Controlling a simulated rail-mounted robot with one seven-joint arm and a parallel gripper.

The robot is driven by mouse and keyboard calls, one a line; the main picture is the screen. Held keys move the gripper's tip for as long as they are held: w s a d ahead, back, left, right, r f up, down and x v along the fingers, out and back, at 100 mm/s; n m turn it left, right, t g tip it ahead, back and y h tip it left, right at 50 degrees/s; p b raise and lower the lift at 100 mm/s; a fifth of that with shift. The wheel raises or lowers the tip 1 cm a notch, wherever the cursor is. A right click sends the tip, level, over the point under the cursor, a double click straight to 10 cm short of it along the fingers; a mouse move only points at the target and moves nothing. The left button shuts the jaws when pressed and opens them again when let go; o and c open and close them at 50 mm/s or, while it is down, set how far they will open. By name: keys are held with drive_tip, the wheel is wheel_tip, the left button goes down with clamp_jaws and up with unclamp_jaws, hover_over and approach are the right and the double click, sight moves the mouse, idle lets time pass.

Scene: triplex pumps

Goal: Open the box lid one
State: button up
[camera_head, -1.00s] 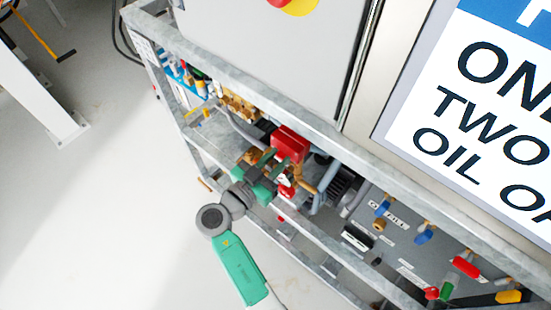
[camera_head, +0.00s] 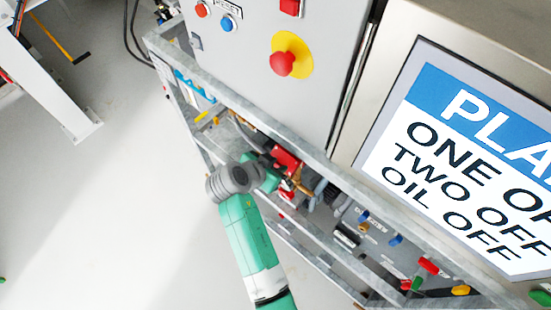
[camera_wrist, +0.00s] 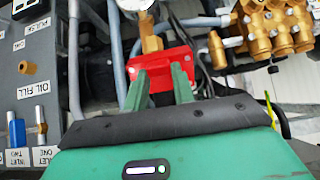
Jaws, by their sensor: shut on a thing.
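A red box (camera_wrist: 174,56) sits among the pipes below a brass fitting in the wrist view. In the head view, the red box (camera_head: 288,158) shows behind the frame rail, partly covered by my arm. My gripper (camera_wrist: 160,70) has both green fingers against the near face of the red box and is shut on its lid. The lid's edge is hard to make out, and I cannot tell how far it is raised. In the head view, my gripper is largely hidden behind my wrist.
A grey metal frame rail (camera_head: 270,135) runs above the box. Brass pump parts (camera_wrist: 270,32) stand right of it in the wrist view. The floor (camera_head: 130,220) beside the frame is clear.

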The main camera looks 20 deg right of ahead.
drive_tip(key=shift+w+d+r+g+y+p, duration=0.15)
drive_tip(key=shift+r+g+y+p, duration=0.25)
drive_tip(key=shift+r+y+p, duration=0.65)
drive_tip(key=shift+f+p, duration=0.35)
drive_tip(key=o, duration=1)
drive_tip(key=p+v, duration=0.1)
drive_tip(key=v, duration=0.6)
drive_tip(key=shift+r+p, duration=0.25)
drive_tip(key=shift+p, duration=0.05)
